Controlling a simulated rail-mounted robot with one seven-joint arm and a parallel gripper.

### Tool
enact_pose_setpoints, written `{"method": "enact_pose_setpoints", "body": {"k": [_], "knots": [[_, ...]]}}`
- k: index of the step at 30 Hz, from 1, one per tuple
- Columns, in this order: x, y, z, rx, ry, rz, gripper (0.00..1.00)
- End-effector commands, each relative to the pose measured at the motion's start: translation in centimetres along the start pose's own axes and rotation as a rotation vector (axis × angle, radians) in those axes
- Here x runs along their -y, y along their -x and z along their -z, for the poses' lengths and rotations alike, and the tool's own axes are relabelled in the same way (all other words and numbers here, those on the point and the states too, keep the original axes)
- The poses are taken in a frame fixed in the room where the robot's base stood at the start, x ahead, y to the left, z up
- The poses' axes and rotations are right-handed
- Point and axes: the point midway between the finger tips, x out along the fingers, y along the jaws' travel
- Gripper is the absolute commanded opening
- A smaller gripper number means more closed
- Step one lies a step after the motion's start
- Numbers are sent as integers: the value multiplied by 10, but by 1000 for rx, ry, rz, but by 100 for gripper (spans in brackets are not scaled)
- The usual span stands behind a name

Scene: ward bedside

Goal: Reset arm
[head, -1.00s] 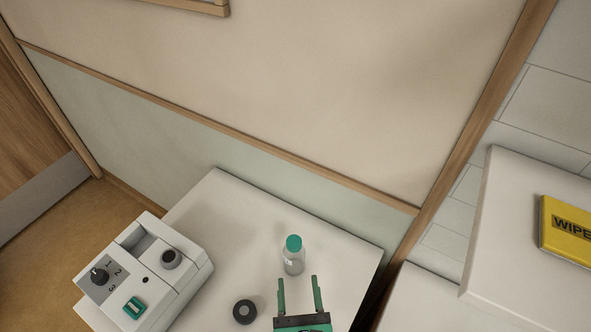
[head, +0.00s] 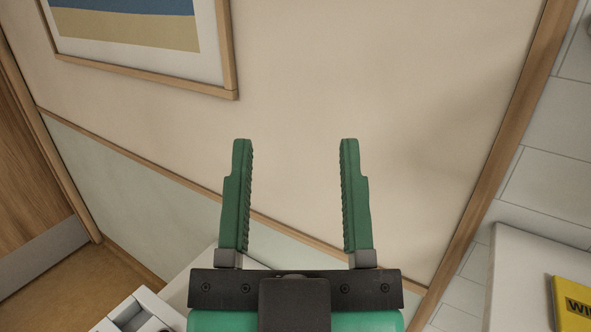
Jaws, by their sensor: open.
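My gripper (head: 295,155) is large in the middle of the head view. Its two green fingers are wide apart and nothing is between them. Behind the fingers is the bare beige wall (head: 430,130).
A white device (head: 138,312) shows in part at the bottom left. A yellow wipes pack (head: 574,303) lies on a white surface (head: 520,262) at the right. A framed picture (head: 150,75) hangs at the upper left.

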Motion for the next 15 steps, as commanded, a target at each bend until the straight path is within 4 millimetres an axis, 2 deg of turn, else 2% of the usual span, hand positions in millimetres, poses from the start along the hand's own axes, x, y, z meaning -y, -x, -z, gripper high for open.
{"method": "enact_pose_setpoints", "body": {"k": [2, 5, 8, 15], "knots": [[0, -1, 1, 0, -1, 0, 55], [0, -16, 22, 1, -4, 1, 55], [0, -39, 55, 1, -9, 3, 55], [1, -104, 149, 3, -26, 7, 55]]}}
